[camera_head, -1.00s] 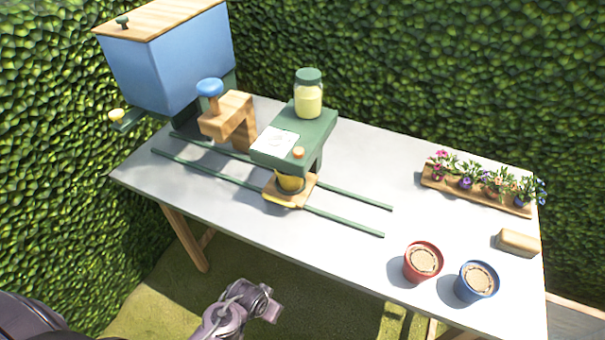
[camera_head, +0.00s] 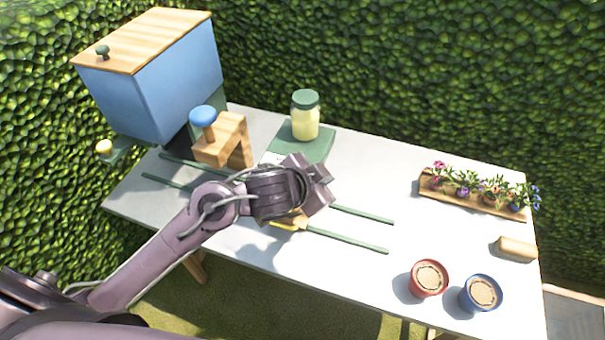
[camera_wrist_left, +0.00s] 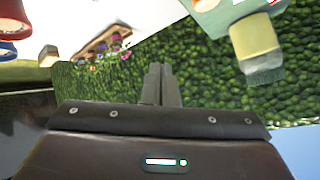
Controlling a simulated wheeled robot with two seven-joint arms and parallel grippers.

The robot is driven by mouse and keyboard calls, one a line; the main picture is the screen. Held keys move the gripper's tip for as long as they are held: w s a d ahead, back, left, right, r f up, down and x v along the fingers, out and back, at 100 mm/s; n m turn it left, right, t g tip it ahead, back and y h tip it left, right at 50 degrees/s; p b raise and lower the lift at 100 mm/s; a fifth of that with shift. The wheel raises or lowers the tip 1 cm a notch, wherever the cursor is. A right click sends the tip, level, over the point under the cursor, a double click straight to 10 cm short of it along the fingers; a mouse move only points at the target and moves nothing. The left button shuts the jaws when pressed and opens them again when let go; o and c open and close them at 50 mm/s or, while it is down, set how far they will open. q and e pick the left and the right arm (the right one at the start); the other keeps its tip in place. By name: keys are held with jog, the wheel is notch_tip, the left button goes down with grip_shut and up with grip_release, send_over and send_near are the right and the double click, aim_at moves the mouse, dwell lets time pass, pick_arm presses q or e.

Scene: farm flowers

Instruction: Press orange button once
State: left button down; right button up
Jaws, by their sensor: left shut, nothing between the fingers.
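The green machine (camera_head: 308,148) stands on the table with a yellow-filled jar (camera_head: 305,115) on top. Its orange button is hidden in the head view behind my left gripper (camera_head: 318,183), which is over the machine's front. The machine's edge (camera_wrist_left: 218,14) and jar (camera_wrist_left: 255,48) show upside down in the left wrist view. A small red-orange patch is at its top edge, but I cannot tell if it is the button. My left gripper (camera_wrist_left: 161,84) is shut and empty. I cannot tell whether it touches the machine. My right gripper is not in view.
A blue hopper (camera_head: 150,95) and a wooden arm with a blue knob (camera_head: 203,117) stand left. Green rails (camera_head: 345,240) run along the table. A flower tray (camera_head: 470,205), sponge-like block (camera_head: 516,249), red pot (camera_head: 428,278) and blue pot (camera_head: 481,293) are right. The table's middle right is clear.

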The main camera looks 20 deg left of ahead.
pick_arm(q)
jog(key=w+a+r+m+g, duration=0.1)
jog(key=w+a+r+m, duration=0.1)
jog(key=a+r+m, duration=0.3)
jog(key=shift+w+a+r+g+p, duration=0.2)
jog(key=shift+a+r+g+p, duration=0.25)
jog(key=shift+a+r, duration=0.45)
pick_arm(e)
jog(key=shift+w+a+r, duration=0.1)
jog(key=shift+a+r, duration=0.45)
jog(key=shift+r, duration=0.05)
pick_arm(q)
jog(key=shift+d, duration=0.15)
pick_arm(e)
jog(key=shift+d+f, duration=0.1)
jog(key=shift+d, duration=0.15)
